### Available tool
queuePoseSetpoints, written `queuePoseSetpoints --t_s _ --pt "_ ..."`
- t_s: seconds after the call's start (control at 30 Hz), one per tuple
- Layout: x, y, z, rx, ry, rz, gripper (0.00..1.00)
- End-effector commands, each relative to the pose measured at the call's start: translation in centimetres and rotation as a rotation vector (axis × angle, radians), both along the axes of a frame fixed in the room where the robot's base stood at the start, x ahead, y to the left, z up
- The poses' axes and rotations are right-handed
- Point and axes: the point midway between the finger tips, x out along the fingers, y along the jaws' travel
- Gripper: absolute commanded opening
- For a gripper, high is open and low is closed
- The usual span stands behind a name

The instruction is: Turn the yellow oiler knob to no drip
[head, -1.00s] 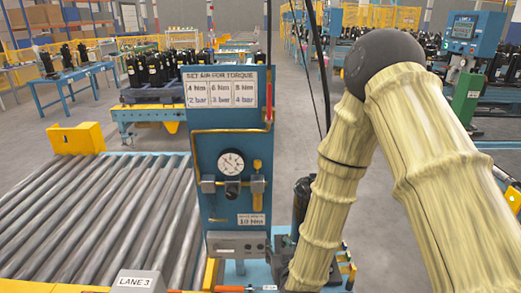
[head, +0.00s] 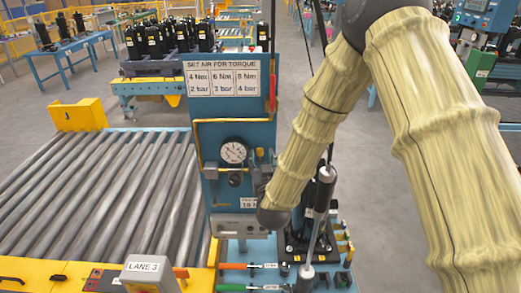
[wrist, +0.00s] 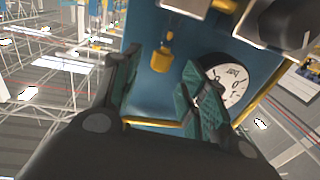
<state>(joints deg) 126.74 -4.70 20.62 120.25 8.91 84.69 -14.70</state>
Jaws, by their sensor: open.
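The yellow oiler knob (wrist: 162,58) is on the blue panel in the wrist view, which shows the panel roughly upside down. My gripper (wrist: 160,66) is open, with its green-padded fingers on either side of the knob's line of sight. I see no contact with the knob and cannot tell the depth between them. The round pressure gauge (wrist: 232,84) is beside the right finger. In the head view the gauge (head: 233,151) faces me, left of my dark wrist and gripper. My arm hides the lower right of the panel there.
A torque chart (head: 222,82) tops the panel. A roller conveyor (head: 100,200) lies left. Metal fittings (wrist: 195,8) adjoin the knob.

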Motion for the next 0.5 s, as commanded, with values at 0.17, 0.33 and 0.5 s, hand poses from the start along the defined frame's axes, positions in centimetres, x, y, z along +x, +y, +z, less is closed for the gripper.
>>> queuePoseSetpoints --t_s 0.17,0.33,0.5 --pt "2.0 0.3 0.2 0.0 0.0 0.0 0.44" --pt "2.9 0.5 0.0 0.0 0.001 0.001 0.44" --pt "3.0 0.6 0.0 0.0 0.001 0.002 0.44"
